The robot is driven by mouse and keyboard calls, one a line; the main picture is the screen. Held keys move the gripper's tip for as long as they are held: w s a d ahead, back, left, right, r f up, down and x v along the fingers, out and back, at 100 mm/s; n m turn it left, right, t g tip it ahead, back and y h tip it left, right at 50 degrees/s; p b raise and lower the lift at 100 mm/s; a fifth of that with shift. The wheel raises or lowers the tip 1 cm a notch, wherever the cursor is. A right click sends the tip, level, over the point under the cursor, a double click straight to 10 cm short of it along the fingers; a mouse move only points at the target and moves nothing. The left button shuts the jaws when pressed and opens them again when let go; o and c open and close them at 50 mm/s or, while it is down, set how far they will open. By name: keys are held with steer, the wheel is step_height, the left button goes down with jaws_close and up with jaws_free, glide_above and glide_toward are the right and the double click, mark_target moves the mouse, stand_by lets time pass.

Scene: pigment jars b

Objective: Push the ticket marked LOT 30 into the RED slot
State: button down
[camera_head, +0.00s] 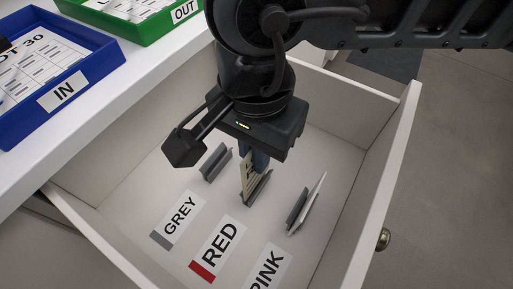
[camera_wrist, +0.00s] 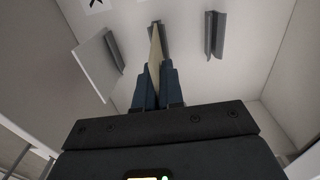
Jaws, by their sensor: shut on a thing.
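My gripper (camera_head: 255,160) points down into the open drawer, shut on a thin pale ticket (camera_head: 249,182). The ticket is upright and nearly edge-on, with dark marks I cannot read. It also shows between the blue fingers in the wrist view (camera_wrist: 155,48). Its lower end is at the grey RED slot (camera_head: 261,187), behind the RED label (camera_head: 218,246); I cannot tell whether it is inside the slot or just beside it. A sheet reading "OT 30" (camera_head: 38,65), its first letter cut off, lies in the blue IN tray (camera_head: 88,75).
The grey slot behind the GREY label (camera_head: 216,162) looks empty. The slot by the PINK label (camera_head: 298,208) has a white card (camera_head: 314,203) leaning in it. The drawer walls (camera_head: 385,180) surround the slots. A green OUT tray (camera_head: 150,28) stands on the white top.

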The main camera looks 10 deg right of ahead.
steer(key=shift+f+b, duration=1.5)
steer(key=shift+b, duration=0.2)
steer(key=shift+r, duration=0.1)
steer(key=c, duration=1.2)
jaws_free()
steer(key=shift+r+p, duration=0.9)
steer(key=shift+r, duration=2.1)
